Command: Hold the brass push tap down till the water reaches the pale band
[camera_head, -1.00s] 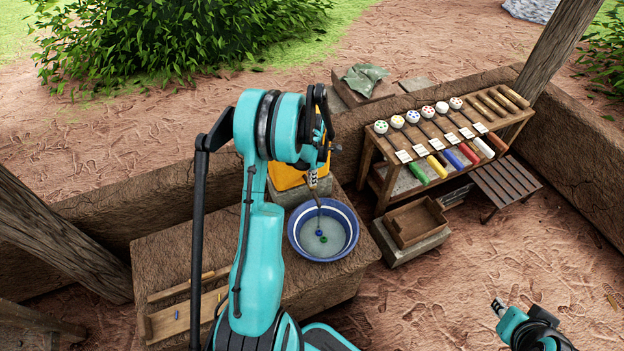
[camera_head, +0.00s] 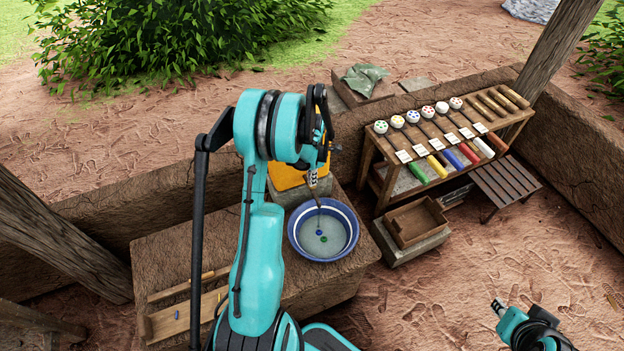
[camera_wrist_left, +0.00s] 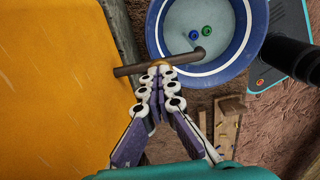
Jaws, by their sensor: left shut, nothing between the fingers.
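The blue basin (camera_head: 294,240) stands on the mud ledge, with greyish water (camera_head: 312,246) inside. A pale band (camera_wrist_left: 236,58) runs round its inner wall; the water surface appears below it. A blue and a green object sit in the basin. The yellow container (camera_wrist_left: 50,80) is beside it, with a brown spout (camera_wrist_left: 130,70) reaching over the basin. My left gripper (camera_wrist_left: 163,71) is shut and empty, its fingertips at the brass tap (camera_wrist_left: 160,65), which they largely hide. It also shows in the head view (camera_head: 313,182). My right gripper (camera_head: 498,307) is far off at lower right.
A wooden rack (camera_head: 368,167) with several tools and coloured handles stands to the right. A wooden box (camera_head: 415,222) and a slatted stool (camera_head: 505,184) are near it. A wooden tray (camera_head: 172,322) lies on the ledge at left. Bare ground is open at lower right.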

